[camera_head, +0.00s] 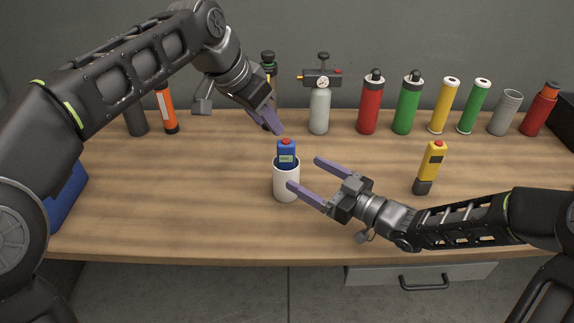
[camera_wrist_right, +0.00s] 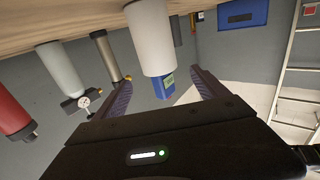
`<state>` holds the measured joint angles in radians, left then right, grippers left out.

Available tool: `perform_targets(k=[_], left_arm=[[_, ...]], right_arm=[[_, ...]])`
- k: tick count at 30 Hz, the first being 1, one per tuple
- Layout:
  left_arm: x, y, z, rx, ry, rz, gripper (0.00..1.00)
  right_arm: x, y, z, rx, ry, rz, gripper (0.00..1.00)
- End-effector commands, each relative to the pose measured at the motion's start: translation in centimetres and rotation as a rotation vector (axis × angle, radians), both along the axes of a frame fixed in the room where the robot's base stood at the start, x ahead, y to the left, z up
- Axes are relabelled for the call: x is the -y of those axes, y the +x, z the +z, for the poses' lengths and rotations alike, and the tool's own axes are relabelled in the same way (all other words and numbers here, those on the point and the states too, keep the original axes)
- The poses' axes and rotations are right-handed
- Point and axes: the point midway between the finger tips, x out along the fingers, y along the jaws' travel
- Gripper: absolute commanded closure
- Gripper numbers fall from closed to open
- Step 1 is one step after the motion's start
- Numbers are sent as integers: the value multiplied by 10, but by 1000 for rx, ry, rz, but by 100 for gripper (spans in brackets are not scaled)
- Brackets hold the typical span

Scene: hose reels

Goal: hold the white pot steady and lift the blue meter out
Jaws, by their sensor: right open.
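The white pot (camera_head: 286,188) stands upright on the table near its middle. The blue meter (camera_head: 286,150) stands in it, its upper part with a greenish display and red top above the rim; its lower part is hidden. My right gripper (camera_head: 304,174) is open at the pot's right side, its near fingertip overlapping the pot in the head view. In the right wrist view, the pot (camera_wrist_right: 151,38) and meter (camera_wrist_right: 164,88) appear between the spread fingers; contact is unclear. My left gripper (camera_head: 268,119) is above and slightly left of the meter, apart from it; its fingers overlap, hiding the gap.
A yellow meter-like tool (camera_head: 432,165) stands at right. Along the back stand a grey bottle with a gauge (camera_head: 319,112), a red cylinder (camera_head: 369,105), a green cylinder (camera_head: 407,106) and several others. A blue box (camera_head: 66,198) is at left. The table's front is clear.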

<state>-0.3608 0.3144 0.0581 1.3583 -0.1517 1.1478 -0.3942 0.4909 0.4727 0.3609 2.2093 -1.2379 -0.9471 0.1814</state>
Motion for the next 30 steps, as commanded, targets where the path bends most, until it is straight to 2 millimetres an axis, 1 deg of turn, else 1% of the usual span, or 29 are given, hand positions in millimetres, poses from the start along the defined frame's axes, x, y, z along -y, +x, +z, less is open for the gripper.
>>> perform_targets(k=[1,2,3,6,9,13,18,26,30], left_arm=[[0,0,0,0,0,0,64],[0,0,0,0,0,0,64],[0,0,0,0,0,0,64],[0,0,0,0,0,0,64],[0,0,0,0,0,0,64],[0,0,0,0,0,0,64],[0,0,0,0,0,0,64],[0,0,0,0,0,0,64],[0,0,0,0,0,0,64]], right_arm=[[0,0,-13,-7,3,0,17],[-2,1,-17,-4,2,1,17],[-12,8,-13,3,2,5,17],[-27,21,-13,1,0,3,17],[-40,32,-13,0,0,3,17],[-52,42,-13,1,-1,2,17],[-58,47,-13,0,-1,0,17],[-58,48,-13,0,-1,0,17],[-58,48,-12,0,-1,0,28]])
